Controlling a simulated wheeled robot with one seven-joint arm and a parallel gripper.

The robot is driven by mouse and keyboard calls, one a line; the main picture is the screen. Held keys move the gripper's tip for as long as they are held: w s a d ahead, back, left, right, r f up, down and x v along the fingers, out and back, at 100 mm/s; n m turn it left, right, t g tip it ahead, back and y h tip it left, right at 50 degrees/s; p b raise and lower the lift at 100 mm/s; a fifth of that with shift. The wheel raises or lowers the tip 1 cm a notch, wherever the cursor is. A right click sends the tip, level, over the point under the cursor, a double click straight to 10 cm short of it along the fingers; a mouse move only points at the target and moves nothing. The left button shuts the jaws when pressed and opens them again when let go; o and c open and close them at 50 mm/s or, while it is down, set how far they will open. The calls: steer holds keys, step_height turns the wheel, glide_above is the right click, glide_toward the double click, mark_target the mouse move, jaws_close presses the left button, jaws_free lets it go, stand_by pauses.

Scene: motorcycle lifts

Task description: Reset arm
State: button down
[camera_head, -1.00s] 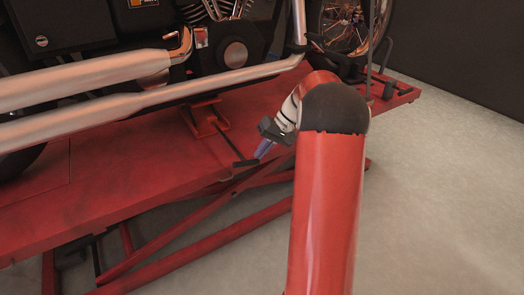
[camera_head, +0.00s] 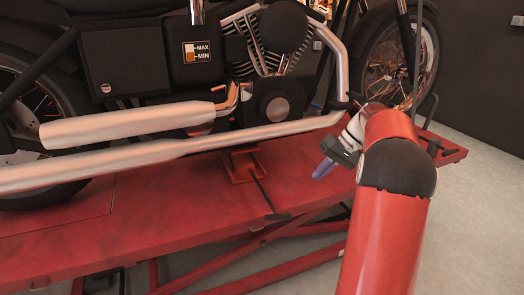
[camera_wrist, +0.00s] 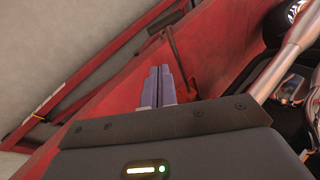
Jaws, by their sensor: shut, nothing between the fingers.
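My gripper (camera_head: 323,169) is in the head view at the end of my red arm, over the red lift platform (camera_head: 150,219). Its bluish fingers point down and left, apart from the motorcycle (camera_head: 262,107). In the wrist view, the fingers (camera_wrist: 158,86) lie together and hold nothing. The platform also shows beyond the fingers in the wrist view (camera_wrist: 206,62).
The motorcycle stands on the lift, its silver exhaust pipes (camera_head: 130,151) running along the near side. A red jack bracket (camera_head: 242,164) with a dark lever (camera_head: 264,196) sits under the engine. The grey floor (camera_head: 475,230) at the right is clear.

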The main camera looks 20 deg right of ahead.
steer(key=s+a+r+h, duration=0.2)
steer(key=s+a+r, duration=0.15)
steer(key=a, duration=0.45)
steer(key=s+a+r+h, duration=0.1)
steer(key=s+a+r, duration=0.1)
steer(key=s+a, duration=0.45)
steer(key=s+a+f+n+t+h, duration=0.1)
steer(key=s+a+f, duration=0.1)
steer(key=s+a, duration=0.3)
steer(key=s+a+f+n+t+h, duration=0.1)
steer(key=s+a, duration=0.4)
steer(key=s, duration=0.6)
step_height(320, 180, down, 2)
steer(key=shift+f+n+t+h, duration=0.3)
steer(key=shift+t+h, duration=0.2)
steer(key=shift+h, duration=0.2)
steer(key=c, duration=2.2)
jaws_free()
